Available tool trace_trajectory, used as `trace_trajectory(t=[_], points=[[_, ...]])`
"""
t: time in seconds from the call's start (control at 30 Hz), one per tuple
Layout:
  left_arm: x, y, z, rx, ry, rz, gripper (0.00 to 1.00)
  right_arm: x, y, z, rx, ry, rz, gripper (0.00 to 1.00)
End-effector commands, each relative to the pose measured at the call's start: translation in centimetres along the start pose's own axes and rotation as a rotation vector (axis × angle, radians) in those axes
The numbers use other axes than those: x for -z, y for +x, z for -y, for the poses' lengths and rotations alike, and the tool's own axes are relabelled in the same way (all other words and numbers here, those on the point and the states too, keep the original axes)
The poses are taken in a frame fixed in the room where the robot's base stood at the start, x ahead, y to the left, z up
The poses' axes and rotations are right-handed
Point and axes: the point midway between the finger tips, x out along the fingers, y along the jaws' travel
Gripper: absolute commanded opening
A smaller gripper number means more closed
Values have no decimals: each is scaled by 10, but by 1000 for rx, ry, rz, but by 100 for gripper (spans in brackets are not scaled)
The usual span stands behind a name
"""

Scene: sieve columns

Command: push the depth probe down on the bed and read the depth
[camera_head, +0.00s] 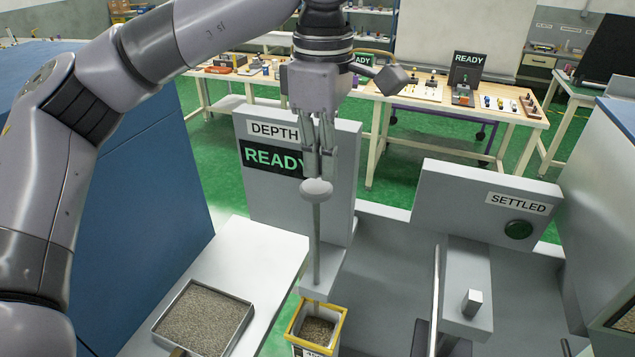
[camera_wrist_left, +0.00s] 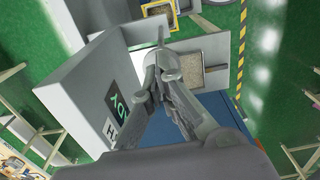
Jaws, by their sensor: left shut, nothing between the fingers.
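The depth probe (camera_head: 316,235) is a thin upright grey rod with a rounded knob on top. It runs down to a grey guide block (camera_head: 322,285) on the depth stand (camera_head: 340,190), whose screen reads READY. Below is a yellow-rimmed container (camera_head: 291,329) with a grainy bed (camera_head: 318,331); it also shows in the left wrist view (camera_wrist_left: 146,12). Whether the rod's lower end meets the bed is hidden. My left gripper (camera_head: 319,175) is shut and empty, pointing down right above the knob; I cannot tell if it touches. My right gripper is out of view.
A tray of grains (camera_head: 203,318) sits on a white ledge at left. A SETTLED panel (camera_head: 488,203) with a dark green button (camera_head: 518,229) stands at right, near a grey post block (camera_head: 466,288). Workbenches (camera_head: 430,95) are at the back.

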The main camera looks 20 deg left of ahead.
Motion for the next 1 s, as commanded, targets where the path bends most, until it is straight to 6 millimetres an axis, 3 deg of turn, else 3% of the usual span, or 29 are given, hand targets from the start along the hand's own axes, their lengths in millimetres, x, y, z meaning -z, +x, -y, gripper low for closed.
trace_trajectory(t=[1.0], points=[[0,64,0,1,-1,0,0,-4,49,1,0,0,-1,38]])
